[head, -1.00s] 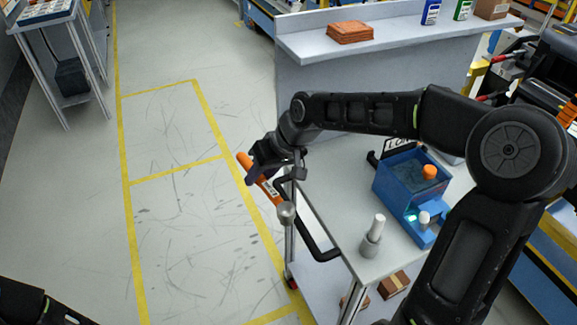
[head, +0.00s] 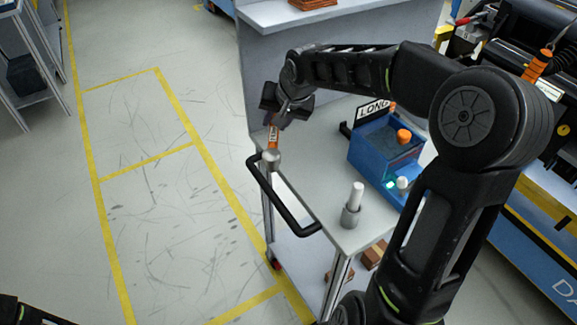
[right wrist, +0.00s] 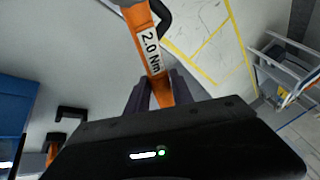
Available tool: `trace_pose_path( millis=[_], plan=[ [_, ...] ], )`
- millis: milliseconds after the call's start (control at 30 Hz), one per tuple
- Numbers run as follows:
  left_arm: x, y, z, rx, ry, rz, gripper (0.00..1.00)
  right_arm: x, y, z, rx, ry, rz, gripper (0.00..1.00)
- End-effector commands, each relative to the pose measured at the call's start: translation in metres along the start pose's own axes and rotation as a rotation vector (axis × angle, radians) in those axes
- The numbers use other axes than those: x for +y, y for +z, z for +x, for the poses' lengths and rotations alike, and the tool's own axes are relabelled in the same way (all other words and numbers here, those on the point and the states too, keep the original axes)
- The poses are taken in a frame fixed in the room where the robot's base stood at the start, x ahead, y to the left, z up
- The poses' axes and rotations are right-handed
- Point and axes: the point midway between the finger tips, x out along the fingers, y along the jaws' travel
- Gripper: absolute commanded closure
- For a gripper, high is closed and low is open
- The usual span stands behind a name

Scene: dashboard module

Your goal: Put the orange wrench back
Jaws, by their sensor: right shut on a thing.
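In the right wrist view the orange wrench (right wrist: 152,50) stands out from between the fingers and shows a "2.0 Nm" label. A blue box (head: 375,158) with an orange knob and a "LONG" sign (head: 373,109) stands on the cart. A black bracket (head: 346,130) is beside it. My left gripper is out of view.
The grey cart (head: 318,190) has a black handle (head: 280,205) on its left end. A grey holder with a white cylinder (head: 355,200) stands near its front edge. A grey counter (head: 330,15) rises behind. Open floor (head: 150,220) lies to the left.

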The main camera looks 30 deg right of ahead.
Motion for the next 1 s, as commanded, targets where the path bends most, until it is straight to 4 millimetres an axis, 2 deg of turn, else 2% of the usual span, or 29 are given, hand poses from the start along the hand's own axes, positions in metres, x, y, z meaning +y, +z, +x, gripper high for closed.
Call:
trace_pose_path(
  millis=[33,200,333,733,1000],
  plan=[
    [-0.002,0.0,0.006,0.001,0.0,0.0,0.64,0.011,-0.015,-0.002,0.036,0.032,0.078,1.0],
    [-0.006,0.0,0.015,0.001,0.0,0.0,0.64,0.058,-0.06,-0.021,0.136,0.158,0.366,1.0],
    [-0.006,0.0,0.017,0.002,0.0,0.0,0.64,0.079,-0.077,-0.033,0.178,0.213,0.493,1.0],
    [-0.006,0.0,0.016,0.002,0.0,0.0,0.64,0.085,-0.079,-0.034,0.183,0.227,0.522,1.0],
    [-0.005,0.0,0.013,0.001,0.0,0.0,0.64,0.096,-0.064,0.0,0.181,0.228,0.521,1.0]
  ],
)
